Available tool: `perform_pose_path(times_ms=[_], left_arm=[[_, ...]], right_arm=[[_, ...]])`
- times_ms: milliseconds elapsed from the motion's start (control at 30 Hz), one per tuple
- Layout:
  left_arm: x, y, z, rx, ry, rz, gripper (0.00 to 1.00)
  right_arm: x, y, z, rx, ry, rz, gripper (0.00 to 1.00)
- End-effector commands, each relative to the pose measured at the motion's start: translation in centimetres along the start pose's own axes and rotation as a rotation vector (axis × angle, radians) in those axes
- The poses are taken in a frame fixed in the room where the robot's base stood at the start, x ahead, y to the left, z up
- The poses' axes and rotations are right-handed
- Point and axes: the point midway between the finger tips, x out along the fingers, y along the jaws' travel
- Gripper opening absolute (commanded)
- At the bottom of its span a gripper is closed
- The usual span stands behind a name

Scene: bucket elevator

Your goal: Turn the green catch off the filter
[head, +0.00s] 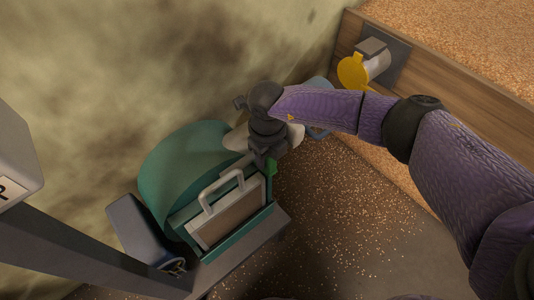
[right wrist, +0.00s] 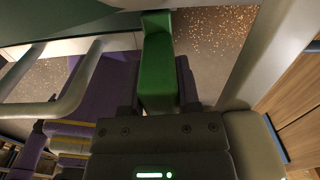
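The green catch (head: 271,167) is at the right upper corner of the filter (head: 228,213), a flat panel with a pale grey handle, seated in a teal housing (head: 185,160). My right gripper (head: 262,160) is at the catch, pointing down. In the right wrist view the catch (right wrist: 157,62) runs between the two dark fingers (right wrist: 158,88), which appear flush against both of its sides. The filter's handle (right wrist: 62,108) shows to the left there. In the head view my gripper hides part of the catch. My left gripper is not in view.
A grey ledge (head: 245,250) runs in front of the housing, with a blue-grey scoop (head: 140,228) at its left. A wooden-sided bin of grain (head: 460,80) with a yellow-lidded spout (head: 353,71) stands at the right. Grain lies scattered on the floor (head: 345,210).

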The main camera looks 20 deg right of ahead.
Motion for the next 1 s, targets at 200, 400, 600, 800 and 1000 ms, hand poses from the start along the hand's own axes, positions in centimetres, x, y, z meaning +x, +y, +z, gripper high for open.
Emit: perform_pose_path(times_ms=[200, 400, 600, 800, 1000], left_arm=[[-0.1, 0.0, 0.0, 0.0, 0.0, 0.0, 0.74], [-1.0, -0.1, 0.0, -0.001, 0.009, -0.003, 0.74], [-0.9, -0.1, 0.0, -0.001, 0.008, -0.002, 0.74], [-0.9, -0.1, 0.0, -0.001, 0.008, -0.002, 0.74], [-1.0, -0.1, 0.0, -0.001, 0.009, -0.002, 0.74]], right_arm=[[-0.1, 0.0, 0.0, 0.003, 0.0, 0.0, 0.0], [-0.1, 0.0, 0.1, 0.072, -0.002, 0.0, 0.0], [0.0, 0.0, 0.0, 0.071, -0.002, 0.0, 0.52], [0.0, 0.0, 0.0, 0.07, -0.001, 0.0, 0.76], [-0.1, 0.0, 0.0, 0.07, -0.001, 0.0, 0.76]])
